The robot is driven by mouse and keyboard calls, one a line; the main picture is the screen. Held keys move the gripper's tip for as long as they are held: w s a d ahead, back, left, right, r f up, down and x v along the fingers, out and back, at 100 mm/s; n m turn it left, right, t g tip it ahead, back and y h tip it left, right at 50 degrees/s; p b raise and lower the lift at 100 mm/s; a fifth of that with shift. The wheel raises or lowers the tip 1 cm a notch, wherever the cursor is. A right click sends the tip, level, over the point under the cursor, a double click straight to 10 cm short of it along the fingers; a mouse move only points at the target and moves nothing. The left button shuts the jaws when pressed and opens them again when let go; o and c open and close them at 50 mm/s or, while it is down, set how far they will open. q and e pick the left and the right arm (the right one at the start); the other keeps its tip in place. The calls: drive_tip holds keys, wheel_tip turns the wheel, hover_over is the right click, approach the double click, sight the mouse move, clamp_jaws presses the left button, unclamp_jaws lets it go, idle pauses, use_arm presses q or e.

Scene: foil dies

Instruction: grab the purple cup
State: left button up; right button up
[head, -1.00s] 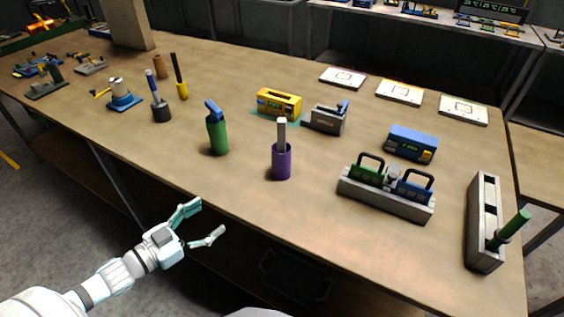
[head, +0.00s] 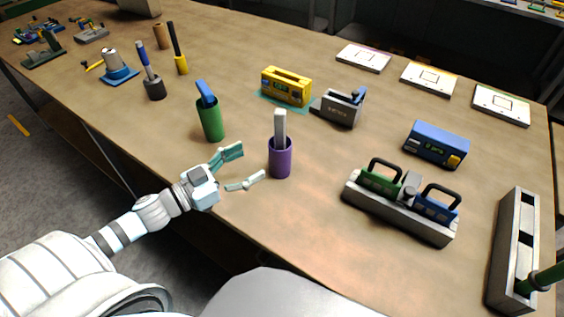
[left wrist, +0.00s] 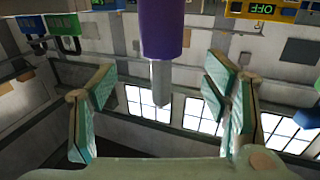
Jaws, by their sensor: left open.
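The purple cup (head: 281,163) stands upright on the table with a light grey bar-shaped item (head: 280,124) sticking up out of it. In the left wrist view the purple cup (left wrist: 161,30) is at the top middle, ahead of the fingers, with the grey bar (left wrist: 160,82) reaching toward the middle. My left gripper (head: 246,168) is open, just left of the cup and apart from it. In the left wrist view its two fingers (left wrist: 165,105) are spread wide with nothing held. My right gripper is not in view.
A green cup (head: 211,122) with a blue item stands behind my left gripper. A yellow box (head: 286,86) and a grey holder (head: 343,108) are behind the purple cup. A grey rack (head: 400,210) with green and blue handled pieces is to the right. The table (head: 290,215) in front is bare.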

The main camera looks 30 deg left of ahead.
sight(271, 149)
use_arm(q)
drive_tip(key=p+x, duration=0.1)
drive_tip(key=x, duration=0.5)
drive_tip(key=p+x, duration=0.1)
drive_tip(key=x, duration=0.2)
drive_tip(key=shift+w+d+r+p, duration=0.15)
drive_tip(key=shift+w+r+p, duration=0.15)
drive_tip(key=shift+w, duration=0.1)
drive_tip(key=shift+w+d+f, duration=0.15)
drive_tip(key=shift+w, duration=0.1)
drive_tip(key=c, duration=1.7)
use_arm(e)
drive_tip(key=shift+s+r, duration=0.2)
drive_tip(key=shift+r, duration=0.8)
